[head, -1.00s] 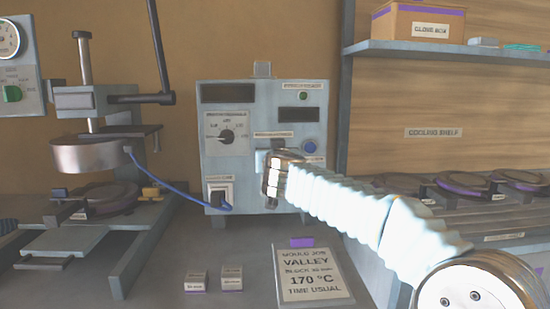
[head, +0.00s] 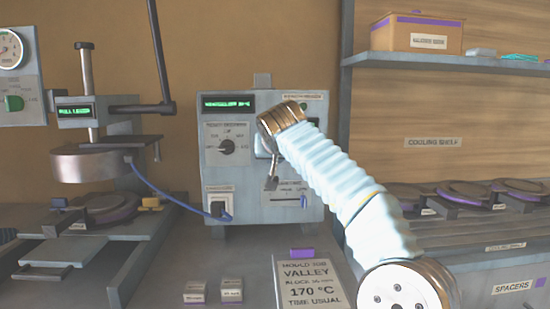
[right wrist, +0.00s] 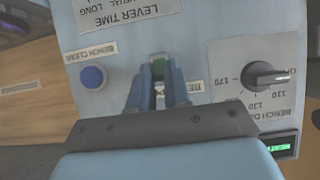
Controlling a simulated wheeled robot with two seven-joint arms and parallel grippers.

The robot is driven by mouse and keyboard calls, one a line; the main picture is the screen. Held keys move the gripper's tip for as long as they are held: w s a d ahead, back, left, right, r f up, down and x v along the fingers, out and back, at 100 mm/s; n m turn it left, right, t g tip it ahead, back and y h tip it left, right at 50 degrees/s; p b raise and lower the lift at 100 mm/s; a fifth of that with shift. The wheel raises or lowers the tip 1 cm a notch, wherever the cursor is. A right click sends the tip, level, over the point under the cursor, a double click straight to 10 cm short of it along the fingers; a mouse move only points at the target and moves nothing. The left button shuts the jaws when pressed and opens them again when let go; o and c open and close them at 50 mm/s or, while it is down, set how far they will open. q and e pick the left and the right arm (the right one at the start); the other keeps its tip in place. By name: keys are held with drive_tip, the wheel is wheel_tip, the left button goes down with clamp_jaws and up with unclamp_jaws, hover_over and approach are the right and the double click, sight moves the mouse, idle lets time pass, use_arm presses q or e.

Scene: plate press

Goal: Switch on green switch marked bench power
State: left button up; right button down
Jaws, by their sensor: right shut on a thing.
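The green switch (right wrist: 160,67) shows in the right wrist view between the fingertips of my right gripper (right wrist: 159,88). The gripper is shut on it at the face of the grey control box (head: 245,180). A label beside the switch is partly covered by a finger. In the head view my right wrist and sleeved arm stand in front of the box and hide the switch. The box's upper left display (head: 229,103) is lit green. My left gripper is not in view.
A dial (right wrist: 265,76) and a blue button (right wrist: 93,77) flank the switch. The press (head: 92,160), with its own lit display, stands left. A job card (head: 308,284) and two small blocks lie in front. The cooling shelf with round plates is at right.

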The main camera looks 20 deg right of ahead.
drive_tip(key=shift+r, duration=0.15)
drive_tip(key=c, duration=1.1)
unclamp_jaws()
drive_tip(key=v, duration=1.3)
drive_tip(key=shift+s+a+r, duration=0.1)
drive_tip(key=shift+s+r, duration=0.05)
drive_tip(key=shift+s, duration=0.15)
